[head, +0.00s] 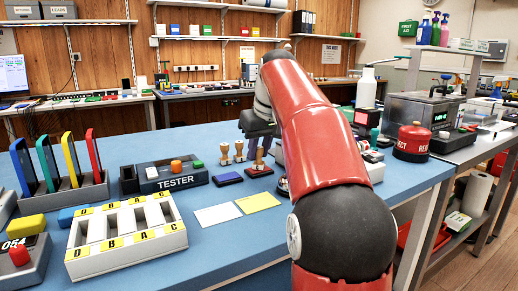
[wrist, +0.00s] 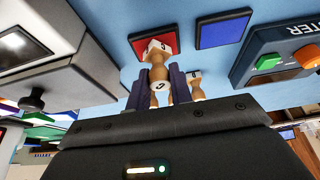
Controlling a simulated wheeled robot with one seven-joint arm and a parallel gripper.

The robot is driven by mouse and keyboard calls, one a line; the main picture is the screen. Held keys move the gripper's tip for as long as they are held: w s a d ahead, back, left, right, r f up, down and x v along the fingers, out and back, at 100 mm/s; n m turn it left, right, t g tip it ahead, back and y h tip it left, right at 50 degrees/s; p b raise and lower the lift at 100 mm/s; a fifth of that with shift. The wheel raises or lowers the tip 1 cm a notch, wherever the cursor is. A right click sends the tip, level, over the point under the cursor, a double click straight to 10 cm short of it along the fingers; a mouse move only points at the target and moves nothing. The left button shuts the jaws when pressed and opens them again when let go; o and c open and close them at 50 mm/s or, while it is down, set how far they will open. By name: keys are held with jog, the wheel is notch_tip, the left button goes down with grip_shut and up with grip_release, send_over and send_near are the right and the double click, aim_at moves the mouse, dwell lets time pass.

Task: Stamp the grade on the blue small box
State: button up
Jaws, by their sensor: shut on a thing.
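A blue ink pad (head: 228,179) lies to the left, also in the wrist view (wrist: 222,30). A small blue box (head: 70,216) lies far left, partly hidden behind the white lettered tray (head: 160,243).
A tester (head: 176,182) stands left of the pads. A white card (head: 217,214) and a yellow card (head: 257,202) lie in front. A rack of coloured phones (head: 70,190) and a yellow box (head: 25,227) stand left. Blue table is clear behind the tester.

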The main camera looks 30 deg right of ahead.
notch_tip(320, 180, up, 7)
jog(key=p, duration=0.7)
dwell(0.3)
